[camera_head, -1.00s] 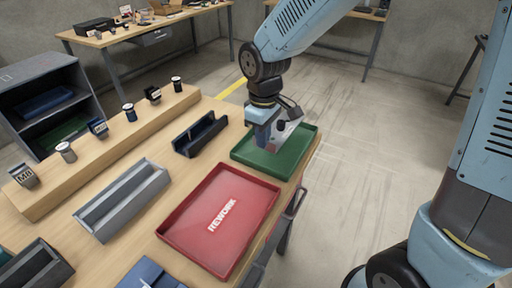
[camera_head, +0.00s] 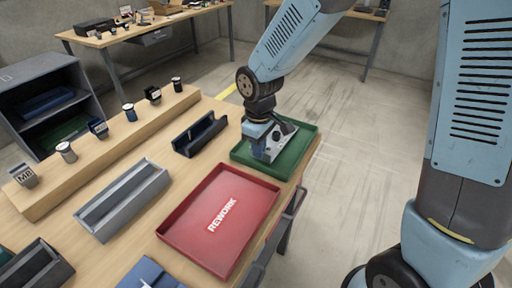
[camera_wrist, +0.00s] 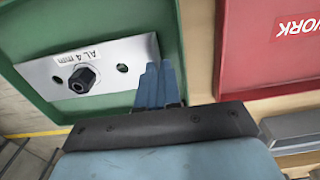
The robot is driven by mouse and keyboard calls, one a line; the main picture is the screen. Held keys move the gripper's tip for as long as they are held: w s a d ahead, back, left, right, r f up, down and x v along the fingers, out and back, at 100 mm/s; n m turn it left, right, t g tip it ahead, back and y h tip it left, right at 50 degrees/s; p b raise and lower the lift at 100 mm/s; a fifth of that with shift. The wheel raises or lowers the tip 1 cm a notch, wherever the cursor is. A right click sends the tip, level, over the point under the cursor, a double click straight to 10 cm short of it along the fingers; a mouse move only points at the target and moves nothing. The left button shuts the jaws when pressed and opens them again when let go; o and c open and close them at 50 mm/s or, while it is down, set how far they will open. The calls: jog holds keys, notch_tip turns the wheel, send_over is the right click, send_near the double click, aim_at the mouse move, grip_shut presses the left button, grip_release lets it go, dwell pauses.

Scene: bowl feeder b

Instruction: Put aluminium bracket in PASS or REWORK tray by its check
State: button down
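The aluminium bracket (camera_head: 288,127) is a silvery plate with holes and a dark nut in its middle. In the wrist view the bracket (camera_wrist: 112,62) reads "AL 4 mm". My gripper (camera_head: 270,156) is over the green tray (camera_head: 300,150). Its blue fingers (camera_wrist: 160,75) are close together at one edge of the bracket and appear shut on it. The bracket is low, within the outline of the green tray; I cannot tell if it touches the floor. No lettering shows on the green tray. The red REWORK tray (camera_head: 196,204) is empty, nearer the camera.
A wooden ledge (camera_head: 105,150) with several small labelled parts runs along the bench. A grey channel bin (camera_head: 122,200) and a dark blue holder (camera_head: 200,135) stand between it and the trays. A dark shelf (camera_head: 45,75) is at left. Floor is clear at right.

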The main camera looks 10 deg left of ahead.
jog(key=shift+f, duration=0.55)
jog(key=c, duration=1.3)
grip_release()
jog(key=shift+c, duration=0.2)
notch_tip(320, 180, up, 13)
jog(key=shift+r, duration=0.15)
jog(key=d+r+m+t, duration=0.1)
jog(key=d+r+m, duration=0.25)
jog(key=d, duration=0.35)
jog(key=d+r+m+t, duration=0.15)
jog(key=d+r, duration=0.25)
jog(key=d, duration=0.4)
jog(key=s+d+r+m+t, duration=0.3)
jog(key=s+d+m, duration=0.5)
jog(key=s+d, duration=0.3)
jog(key=d+r, duration=0.1)
jog(key=d, duration=0.2)
jog(key=shift+d, duration=0.4)
